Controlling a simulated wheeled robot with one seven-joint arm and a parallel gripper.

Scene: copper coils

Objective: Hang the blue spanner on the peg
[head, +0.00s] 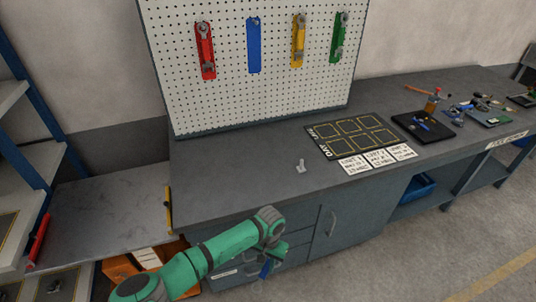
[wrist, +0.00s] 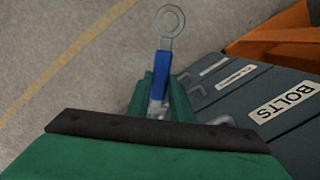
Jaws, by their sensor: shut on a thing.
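The blue spanner (wrist: 161,74) is held between the fingers of my gripper (wrist: 160,98) in the wrist view, with its grey ring end pointing away from the gripper. In the head view my gripper (head: 271,250) is low in front of the bench drawers, and a bit of the blue spanner (head: 266,269) shows below it. The pegboard (head: 225,90) stands at the back of the bench. Its blue strip (head: 254,46) has no spanner on it. The peg there is too small to make out clearly.
Spanners hang on the red strip (head: 205,52), yellow strip (head: 298,42) and green strip (head: 339,40). A small pale object (head: 300,166) stands on the bench (head: 235,170). A black marked mat (head: 325,147) and tools lie to the right. Shelving (head: 12,165) is at the left.

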